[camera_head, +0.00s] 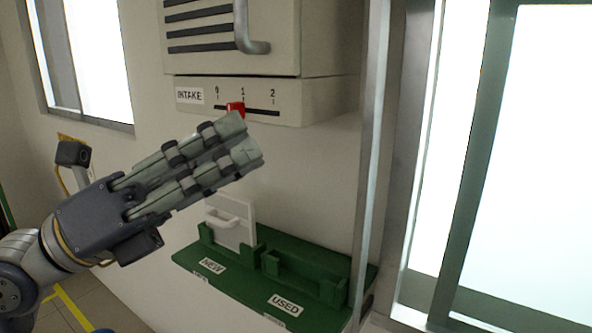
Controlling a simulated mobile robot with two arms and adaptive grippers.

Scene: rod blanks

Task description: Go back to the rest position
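My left gripper (247,138) reaches in from the left. Its two fingers lie close together side by side, with nothing seen between them. The fingertips appear just below the red slider knob (236,107) on the INTAKE panel (195,96); whether they touch it I cannot tell. The knob is near the 1 mark, slightly to its left. My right gripper is not in view.
A cabinet (290,40) with a vent and grey handle (250,40) is above. Below, a green rack (240,280) holds a white panel with a handle (240,212) in its NEW holder; the USED holder (300,275) looks empty. A metal post (368,170) stands right.

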